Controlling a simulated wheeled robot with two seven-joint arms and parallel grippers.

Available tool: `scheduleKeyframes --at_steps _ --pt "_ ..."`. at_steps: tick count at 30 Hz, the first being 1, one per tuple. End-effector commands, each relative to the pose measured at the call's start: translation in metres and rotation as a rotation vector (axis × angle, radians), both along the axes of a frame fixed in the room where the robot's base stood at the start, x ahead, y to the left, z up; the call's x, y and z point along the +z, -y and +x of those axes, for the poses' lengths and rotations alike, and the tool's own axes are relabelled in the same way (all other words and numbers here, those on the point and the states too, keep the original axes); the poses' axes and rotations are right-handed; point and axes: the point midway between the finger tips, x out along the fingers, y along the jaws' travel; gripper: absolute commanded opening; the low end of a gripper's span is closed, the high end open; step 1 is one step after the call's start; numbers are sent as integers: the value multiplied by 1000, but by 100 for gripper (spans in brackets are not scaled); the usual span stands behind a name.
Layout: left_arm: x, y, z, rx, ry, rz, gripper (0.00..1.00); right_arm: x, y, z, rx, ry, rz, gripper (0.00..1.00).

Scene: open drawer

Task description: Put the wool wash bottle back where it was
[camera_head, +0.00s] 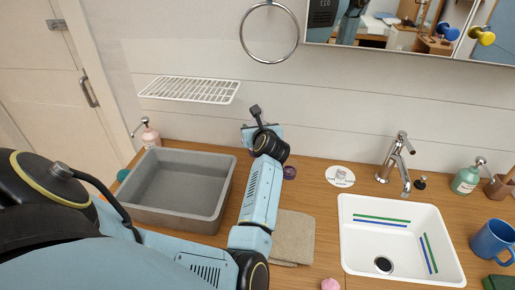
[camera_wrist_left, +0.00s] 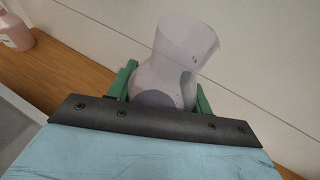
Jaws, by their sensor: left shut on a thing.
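A pale lilac, partly see-through bottle (camera_wrist_left: 182,50), which I take to be the wool wash bottle, stands out in the left wrist view. My left gripper (camera_wrist_left: 163,92) is shut on it, with a green finger on each side of its lower part. The wall is close behind it. In the head view my left arm reaches over the counter towards the wall, and its wrist hides the fingers and the bottle. I cannot tell whether the bottle touches the counter. My right gripper is not in view.
A grey basin (camera_head: 180,190) stands left of my arm, with a pink pump bottle (camera_head: 150,135) behind it. A white wire shelf (camera_head: 190,90) is on the wall. A small purple object (camera_head: 289,172), a folded towel (camera_head: 292,238) and a white sink (camera_head: 400,215) lie right of the arm.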

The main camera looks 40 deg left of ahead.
Motion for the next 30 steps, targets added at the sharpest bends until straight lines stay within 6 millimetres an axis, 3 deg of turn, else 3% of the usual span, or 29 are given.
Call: scheduleKeyframes --at_steps 3,15,29,30 --pt "-22 0 0 -1 -1 3 11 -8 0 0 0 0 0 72" --pt "-67 0 0 0 0 2 11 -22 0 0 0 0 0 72" --pt "-73 0 0 0 4 1 11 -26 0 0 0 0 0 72" --pt "-73 0 0 1 3 1 55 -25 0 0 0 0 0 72"
